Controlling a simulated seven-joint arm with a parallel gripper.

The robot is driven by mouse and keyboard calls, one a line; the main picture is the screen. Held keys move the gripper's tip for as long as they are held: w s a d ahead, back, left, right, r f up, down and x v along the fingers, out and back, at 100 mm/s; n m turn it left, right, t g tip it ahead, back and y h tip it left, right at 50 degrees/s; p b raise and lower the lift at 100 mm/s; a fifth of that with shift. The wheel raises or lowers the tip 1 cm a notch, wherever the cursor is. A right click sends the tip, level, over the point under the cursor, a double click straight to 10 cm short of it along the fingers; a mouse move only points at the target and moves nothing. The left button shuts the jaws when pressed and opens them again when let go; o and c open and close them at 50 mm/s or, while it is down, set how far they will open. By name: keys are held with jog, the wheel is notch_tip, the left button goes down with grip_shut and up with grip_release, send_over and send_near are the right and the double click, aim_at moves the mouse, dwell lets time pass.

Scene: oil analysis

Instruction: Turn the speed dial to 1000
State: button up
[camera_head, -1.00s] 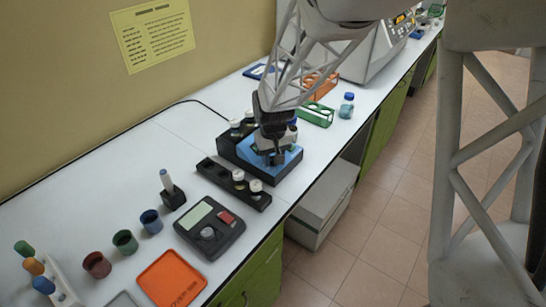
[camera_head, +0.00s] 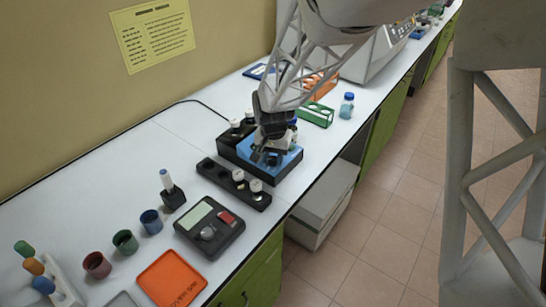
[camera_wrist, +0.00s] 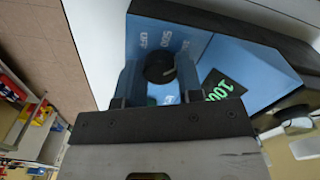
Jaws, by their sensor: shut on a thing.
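The blue-faced device (camera_head: 283,159) with a black base stands on the bench in the head view, with my gripper (camera_head: 268,158) at its front. In the wrist view its blue panel (camera_wrist: 235,70) carries a black round dial (camera_wrist: 159,68). The printed marks "OFF" and "500" show beyond the dial, and other marks are partly hidden by my fingers. A green lit display (camera_wrist: 222,88) begins with "100"; its end is hidden. My gripper (camera_wrist: 158,80) has its two fingers on either side of the dial and is shut on it.
A black rack (camera_head: 233,184) with white-capped vials stands just in front of the device. A black scale (camera_head: 210,226), an orange tray (camera_head: 172,279) and small coloured cups lie nearer. A green rack (camera_head: 315,115) and a blue-capped bottle (camera_head: 346,105) stand behind, near the bench edge.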

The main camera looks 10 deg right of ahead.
aim_at(273, 159)
jog(key=o, duration=0.9)
jog(key=shift+r, duration=0.1)
notch_tip(273, 159, up, 7)
jog(key=shift+f, duration=0.15)
jog(key=shift+r, duration=0.45)
